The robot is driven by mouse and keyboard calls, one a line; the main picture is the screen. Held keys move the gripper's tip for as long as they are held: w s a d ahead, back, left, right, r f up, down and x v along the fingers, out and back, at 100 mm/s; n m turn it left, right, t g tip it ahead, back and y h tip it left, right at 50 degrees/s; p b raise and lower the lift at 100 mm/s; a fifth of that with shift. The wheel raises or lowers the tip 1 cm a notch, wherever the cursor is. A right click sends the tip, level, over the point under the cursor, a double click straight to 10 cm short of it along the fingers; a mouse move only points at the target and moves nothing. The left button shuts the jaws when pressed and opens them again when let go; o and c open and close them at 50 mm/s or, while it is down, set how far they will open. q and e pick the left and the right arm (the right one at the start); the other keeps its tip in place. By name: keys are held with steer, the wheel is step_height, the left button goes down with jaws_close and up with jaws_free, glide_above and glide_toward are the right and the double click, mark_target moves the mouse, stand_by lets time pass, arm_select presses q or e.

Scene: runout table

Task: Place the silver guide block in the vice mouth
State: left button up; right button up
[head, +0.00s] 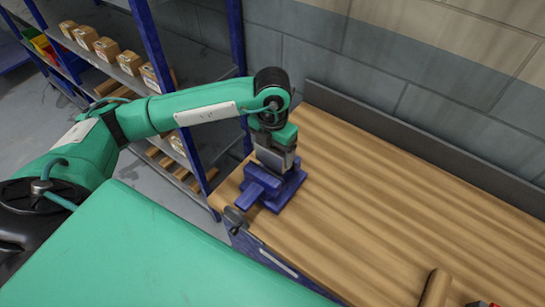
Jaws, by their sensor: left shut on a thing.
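The blue vice (268,190) stands at the near left corner of the wooden table, with its grey handle (236,220) at the front edge. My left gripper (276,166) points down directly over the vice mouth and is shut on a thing. A grey-silver surface shows at its lower end, where the silver guide block seems to be held. Gripper and block are hard to tell apart there. The mouth is largely hidden behind the gripper, so I cannot tell how deep the block sits. My right gripper is out of view.
The wooden table (380,200) is clear to the right of the vice. A brown wooden piece (436,288) and a partly cut-off red and dark object (482,304) lie at the lower right. A grey ledge (400,137) runs along the wall. Blue shelving (160,50) with boxes stands behind my left arm.

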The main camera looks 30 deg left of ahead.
mark_target(273, 161)
arm_select(q)
step_height(273, 161, down, 4)
steer(key=shift+r+p, duration=0.1)
steer(key=shift+p, duration=0.55)
steer(key=shift+f, duration=0.3)
steer(key=shift+f, duration=0.2)
steer(key=o, duration=1.4)
steer(key=shift+c, duration=0.2)
steer(key=shift+r, duration=0.1)
